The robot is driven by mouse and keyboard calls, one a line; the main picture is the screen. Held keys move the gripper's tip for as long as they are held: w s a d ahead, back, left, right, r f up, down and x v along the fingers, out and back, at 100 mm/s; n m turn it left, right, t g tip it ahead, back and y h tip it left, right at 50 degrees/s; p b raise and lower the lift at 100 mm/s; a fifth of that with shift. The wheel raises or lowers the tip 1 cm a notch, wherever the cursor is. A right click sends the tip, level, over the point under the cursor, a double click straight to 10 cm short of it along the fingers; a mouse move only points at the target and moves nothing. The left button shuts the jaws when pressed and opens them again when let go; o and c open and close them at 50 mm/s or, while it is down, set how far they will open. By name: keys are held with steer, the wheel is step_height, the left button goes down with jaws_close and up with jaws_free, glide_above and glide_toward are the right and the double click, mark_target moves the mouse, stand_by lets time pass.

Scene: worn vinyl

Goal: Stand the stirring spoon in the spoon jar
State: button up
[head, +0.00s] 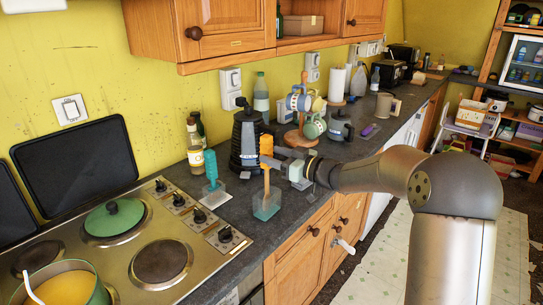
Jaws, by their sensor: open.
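A long-handled utensil with an orange top (266,147), which looks like the stirring spoon, stands upright. Its thin shaft runs down into a see-through teal jar (266,207) near the counter's front edge. My gripper (280,168) is open, reaching in from the right at the height of the orange part. I cannot tell whether a finger touches it. A second utensil, teal (211,168), stands upright in a clear holder (215,199) to the left. A pale handle (31,288) leans out of the green pot at the lower left.
The hob (120,240) with a green lidded pan (114,217) lies left. A black coffee maker (246,138), bottles (195,149) and a mug tree (304,115) stand behind my gripper. Wall cupboards (225,30) hang above. The counter's front edge is close to the jar.

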steer(key=b+v, duration=0.2)
steer(key=v, duration=1.4)
steer(key=shift+w, duration=0.1)
steer(key=s+d+f+m+t+h, duration=0.1)
steer(key=s+d+f+m+h, duration=0.7)
steer(key=h, duration=0.8)
steer(key=s+a+f+m+g, duration=0.1)
steer(key=s+g, duration=0.4)
steer(key=s, duration=0.8)
steer(key=s+a+f+m+g+y, duration=0.1)
steer(key=s+a+f+g, duration=0.3)
steer(key=s, duration=0.9)
step_height(320, 180, down, 2)
steer(key=shift+m+g, duration=0.6)
steer(key=shift+w+a, duration=0.1)
